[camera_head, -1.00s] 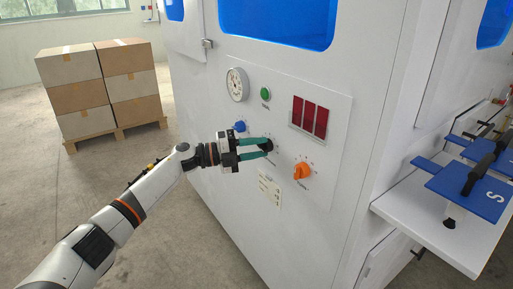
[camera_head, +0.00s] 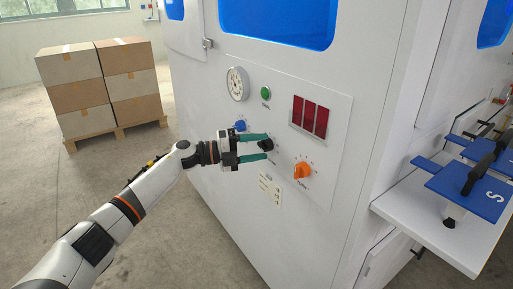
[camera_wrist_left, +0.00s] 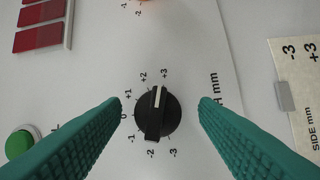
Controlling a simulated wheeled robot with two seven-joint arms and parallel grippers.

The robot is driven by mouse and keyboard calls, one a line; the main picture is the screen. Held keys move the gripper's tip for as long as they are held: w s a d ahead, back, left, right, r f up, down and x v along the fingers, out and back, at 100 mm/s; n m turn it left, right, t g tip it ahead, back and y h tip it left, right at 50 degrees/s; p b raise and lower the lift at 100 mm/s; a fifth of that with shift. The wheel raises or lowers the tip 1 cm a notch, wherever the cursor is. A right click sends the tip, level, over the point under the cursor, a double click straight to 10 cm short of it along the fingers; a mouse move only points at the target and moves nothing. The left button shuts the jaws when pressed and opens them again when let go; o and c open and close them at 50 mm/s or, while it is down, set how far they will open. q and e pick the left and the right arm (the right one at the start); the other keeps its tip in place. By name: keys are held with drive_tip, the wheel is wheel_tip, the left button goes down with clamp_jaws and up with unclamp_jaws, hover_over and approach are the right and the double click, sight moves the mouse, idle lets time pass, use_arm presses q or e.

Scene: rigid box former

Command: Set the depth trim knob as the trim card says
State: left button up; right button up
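The depth trim knob (camera_wrist_left: 157,116) is black with a white pointer line, in the middle of the left wrist view. The pointer lies between +2 and +3, nearer +3. The knob also shows on the machine panel in the head view (camera_head: 266,145). My left gripper (camera_head: 262,147) is open, its teal fingers on either side of the knob with gaps in the left wrist view (camera_wrist_left: 160,108). The trim card (camera_wrist_left: 302,105) is cut off at the right edge there; "-3", "+3" and "SIDE mm" are readable. My right gripper is out of view.
A green button (camera_head: 265,93), gauge (camera_head: 237,84) and red displays (camera_head: 309,117) are above. Blue-plated fixtures (camera_head: 470,187) stand on the shelf at right.

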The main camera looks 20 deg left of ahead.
use_arm(q)
drive_tip(key=shift+a, duration=0.1)
drive_tip(key=p+v, duration=0.1)
drive_tip(key=v, duration=1.1)
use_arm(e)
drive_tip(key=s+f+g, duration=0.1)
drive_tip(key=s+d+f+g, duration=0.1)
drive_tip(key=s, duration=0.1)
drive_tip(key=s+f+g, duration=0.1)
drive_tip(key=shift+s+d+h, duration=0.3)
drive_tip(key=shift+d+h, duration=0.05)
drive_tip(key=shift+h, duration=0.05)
